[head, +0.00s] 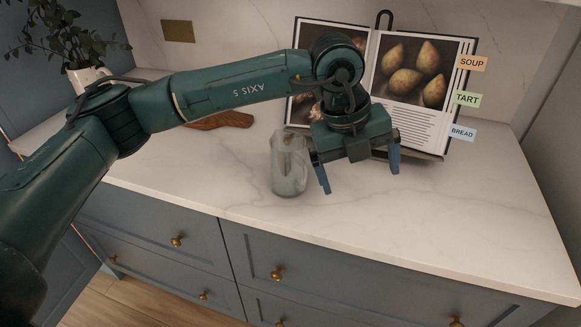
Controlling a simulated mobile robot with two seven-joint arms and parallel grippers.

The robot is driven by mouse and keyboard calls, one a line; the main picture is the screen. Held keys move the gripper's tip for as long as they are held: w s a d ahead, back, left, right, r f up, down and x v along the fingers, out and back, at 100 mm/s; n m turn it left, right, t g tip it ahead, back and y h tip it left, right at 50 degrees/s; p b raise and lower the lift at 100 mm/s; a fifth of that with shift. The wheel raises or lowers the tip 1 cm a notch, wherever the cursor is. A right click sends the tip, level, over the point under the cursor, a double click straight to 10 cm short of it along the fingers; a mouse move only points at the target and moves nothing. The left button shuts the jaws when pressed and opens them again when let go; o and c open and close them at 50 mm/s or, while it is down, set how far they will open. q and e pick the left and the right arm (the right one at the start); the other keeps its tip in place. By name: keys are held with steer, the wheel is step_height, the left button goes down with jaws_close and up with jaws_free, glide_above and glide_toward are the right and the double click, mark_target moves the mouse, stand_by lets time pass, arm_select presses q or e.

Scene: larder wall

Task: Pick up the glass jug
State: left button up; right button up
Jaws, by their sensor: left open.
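The glass jug (289,167) stands upright on the white marble counter, near its front edge. It is clear glass. My left gripper (360,182) is just to the right of the jug, pointing down, with its two blue fingers spread wide apart. I see nothing between the fingers. The left finger is close to the jug's right side; I cannot tell whether they touch. Any handle on the jug does not show clearly. My right gripper is not in view.
An open cookbook (419,68) with tabs stands on a stand behind my gripper. A wooden board (222,120) lies behind the arm. A potted plant (88,77) is at the back left. The counter (480,220) is clear at the front right.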

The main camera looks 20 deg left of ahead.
mark_target(287, 152)
arm_select(q)
steer(key=w+a+r+n+y, duration=0.1)
steer(key=a+r+y, duration=0.1)
steer(key=a, duration=0.2)
steer(key=w+a+r+n+t+y, duration=0.1)
steer(key=w+a+y, duration=0.1)
steer(key=a, duration=0.2)
steer(key=w+a+r+n+t+y, duration=0.1)
steer(key=w+a+r+n+y, duration=0.1)
steer(key=a, duration=0.2)
steer(key=shift+w+a+r, duration=0.15)
steer(key=shift+w+r, duration=0.1)
steer(key=shift+r, duration=0.05)
steer(key=p+x, duration=0.1)
steer(key=x, duration=0.5)
steer(key=shift+w+a+f+p, duration=0.15)
steer(key=shift+f+p, duration=0.15)
steer(key=shift+f, duration=0.05)
steer(key=p+x, duration=0.2)
steer(key=x, duration=0.3)
steer(key=shift+f, duration=0.5)
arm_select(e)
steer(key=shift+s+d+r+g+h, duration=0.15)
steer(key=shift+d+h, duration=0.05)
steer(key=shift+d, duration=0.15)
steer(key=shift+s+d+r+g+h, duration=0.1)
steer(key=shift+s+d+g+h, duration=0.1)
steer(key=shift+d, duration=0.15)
arm_select(q)
steer(key=shift+c, duration=0.5)
